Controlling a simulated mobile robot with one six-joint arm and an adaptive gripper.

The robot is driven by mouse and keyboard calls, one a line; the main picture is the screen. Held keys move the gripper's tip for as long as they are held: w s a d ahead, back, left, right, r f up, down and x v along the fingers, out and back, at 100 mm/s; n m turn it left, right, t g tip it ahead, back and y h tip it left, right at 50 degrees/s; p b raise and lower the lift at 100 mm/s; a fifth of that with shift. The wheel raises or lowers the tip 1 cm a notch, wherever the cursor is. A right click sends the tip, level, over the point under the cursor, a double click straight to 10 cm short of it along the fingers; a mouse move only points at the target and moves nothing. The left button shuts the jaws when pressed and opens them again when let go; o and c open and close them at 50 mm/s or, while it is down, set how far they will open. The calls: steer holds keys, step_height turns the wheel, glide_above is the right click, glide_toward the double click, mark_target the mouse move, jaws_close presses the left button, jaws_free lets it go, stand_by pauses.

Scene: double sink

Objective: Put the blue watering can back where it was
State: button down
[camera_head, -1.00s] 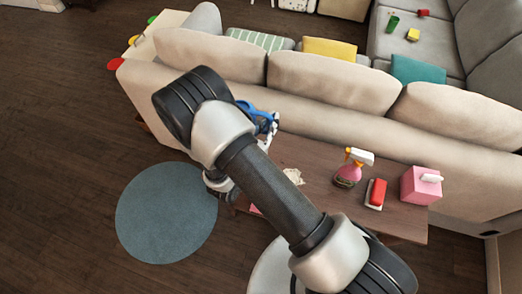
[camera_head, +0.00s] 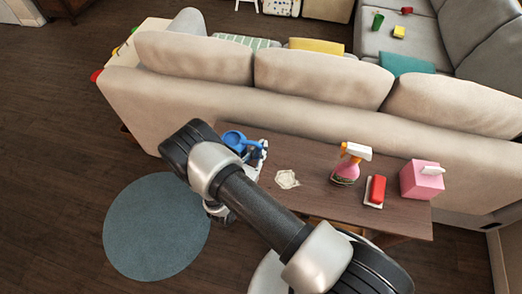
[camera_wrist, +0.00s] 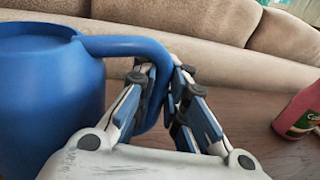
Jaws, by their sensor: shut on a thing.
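The blue watering can (camera_head: 234,138) shows at the left end of the wooden console table behind the sofa, partly hidden by my arm. In the wrist view its round body (camera_wrist: 45,85) fills the left side and its handle (camera_wrist: 125,47) curves right and down between my fingers. My gripper (camera_wrist: 168,85) is shut on the handle. In the head view the gripper (camera_head: 254,152) shows just right of the can. Whether the can's base touches the table is hidden.
On the table (camera_head: 310,205) stand a crumpled cloth (camera_head: 287,179), a pink spray bottle (camera_head: 346,168), a red sponge on a white dish (camera_head: 376,190) and a pink tissue box (camera_head: 420,182). The beige sofa (camera_head: 300,95) backs the table. A round blue rug (camera_head: 155,225) lies left.

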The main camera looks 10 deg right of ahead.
stand_by(0.3)
steer(key=c, duration=1.6)
jaws_free()
steer(key=shift+f, duration=0.1)
steer(key=shift+c, duration=0.2)
